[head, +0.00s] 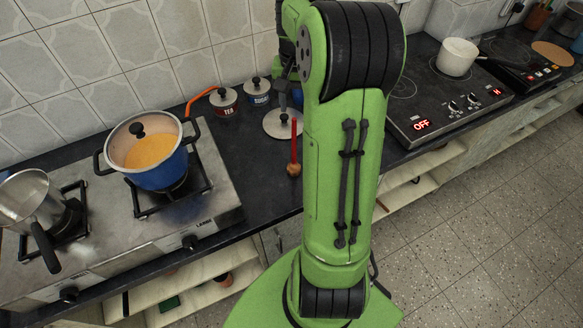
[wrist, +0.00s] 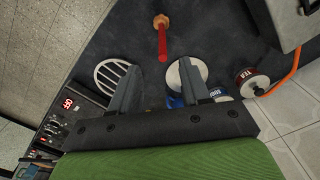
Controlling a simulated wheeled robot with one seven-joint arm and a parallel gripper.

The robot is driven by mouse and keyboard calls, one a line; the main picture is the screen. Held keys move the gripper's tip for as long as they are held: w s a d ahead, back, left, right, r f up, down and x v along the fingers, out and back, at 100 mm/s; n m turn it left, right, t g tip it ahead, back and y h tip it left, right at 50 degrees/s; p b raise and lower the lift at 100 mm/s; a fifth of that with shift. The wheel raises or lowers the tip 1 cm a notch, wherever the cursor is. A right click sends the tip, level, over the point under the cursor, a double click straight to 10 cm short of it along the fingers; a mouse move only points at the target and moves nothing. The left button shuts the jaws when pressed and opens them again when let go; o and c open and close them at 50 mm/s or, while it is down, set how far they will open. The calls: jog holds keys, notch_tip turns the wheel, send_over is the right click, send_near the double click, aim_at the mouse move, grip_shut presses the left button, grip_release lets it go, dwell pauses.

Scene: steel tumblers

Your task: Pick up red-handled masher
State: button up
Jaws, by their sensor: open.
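The red-handled masher (head: 294,146) stands out against the dark counter, just left of my arm in the head view. It has a long red handle and a small wooden end towards the counter's front. In the wrist view the masher (wrist: 162,42) shows ahead of the fingertips, its red handle pointing towards the gap and its wooden end farther off. My gripper (wrist: 159,78) is open, with nothing between its two fingers. The masher is apart from the fingers.
A pale round lid-like disc (head: 283,123) lies behind the masher. TEA (head: 223,101) and SUGAR (head: 257,91) canisters stand near the wall. A slotted white disc (wrist: 112,75) lies beside one finger. A gas stove with a blue pot (head: 154,158) is left, an electric hob (head: 446,110) right.

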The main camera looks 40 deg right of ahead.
jog(key=b, duration=0.2)
send_over(294, 148)
notch_tip(294, 148, down, 11)
jog(key=shift+w+d, duration=0.3)
grip_shut()
